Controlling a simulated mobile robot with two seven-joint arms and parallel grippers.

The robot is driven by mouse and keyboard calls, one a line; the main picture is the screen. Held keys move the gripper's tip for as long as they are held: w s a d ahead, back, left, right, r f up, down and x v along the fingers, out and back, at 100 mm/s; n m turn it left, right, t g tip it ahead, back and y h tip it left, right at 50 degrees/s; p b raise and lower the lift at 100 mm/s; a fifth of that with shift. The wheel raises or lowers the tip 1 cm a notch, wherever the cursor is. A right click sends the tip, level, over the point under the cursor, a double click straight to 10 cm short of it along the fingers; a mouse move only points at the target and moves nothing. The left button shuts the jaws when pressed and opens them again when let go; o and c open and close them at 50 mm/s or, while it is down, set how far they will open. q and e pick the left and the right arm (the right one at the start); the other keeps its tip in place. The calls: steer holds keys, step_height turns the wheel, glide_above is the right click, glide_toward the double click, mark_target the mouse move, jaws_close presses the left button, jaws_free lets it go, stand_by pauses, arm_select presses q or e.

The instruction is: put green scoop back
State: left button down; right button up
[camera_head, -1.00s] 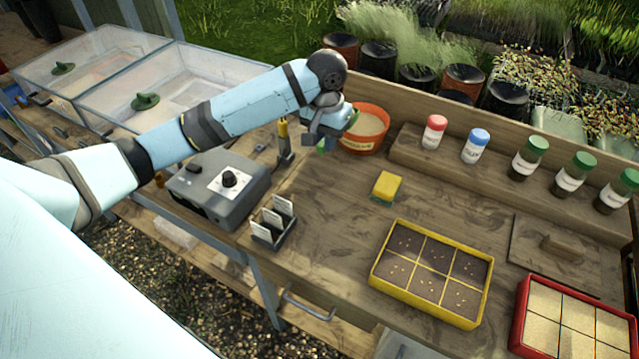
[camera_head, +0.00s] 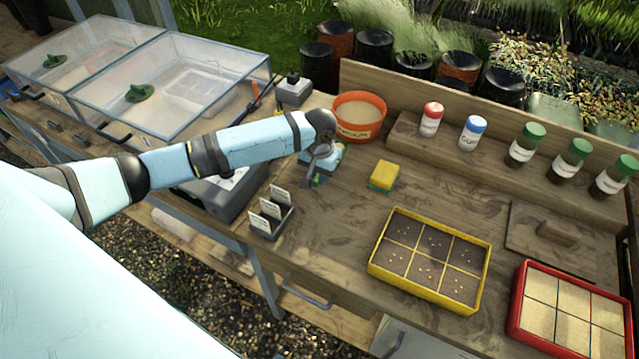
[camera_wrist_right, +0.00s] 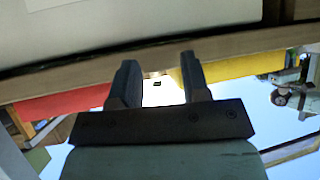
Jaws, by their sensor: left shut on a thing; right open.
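My left gripper (camera_head: 316,174) is low over the bench, left of the sponge and in front of the orange pot (camera_head: 360,124). It is shut on the green scoop (camera_head: 319,181), of which only small green parts show; the gripper and arm hide the rest. The orange pot is round, with pale contents and a label on its front. I cannot tell whether the scoop touches the bench. My right gripper (camera_wrist_right: 157,75) shows in the right wrist view, open, with nothing between its fingers.
A yellow and green sponge (camera_head: 384,175) lies right of the left gripper. A label holder (camera_head: 270,216) stands nearer. A yellow seed tray (camera_head: 374,262) and a red tray (camera_head: 514,325) lie to the right. Capped jars line the back shelf (camera_head: 408,137). Glass-lidded boxes (camera_head: 150,95) stand left.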

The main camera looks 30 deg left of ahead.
mark_target(320, 192)
arm_select(q)
steer(key=shift+f, duration=2.05)
steer(key=shift+f, duration=0.1)
steer(key=c, duration=1.1)
jaws_free()
step_height(320, 192, up, 12)
steer(key=shift+r, duration=0.1)
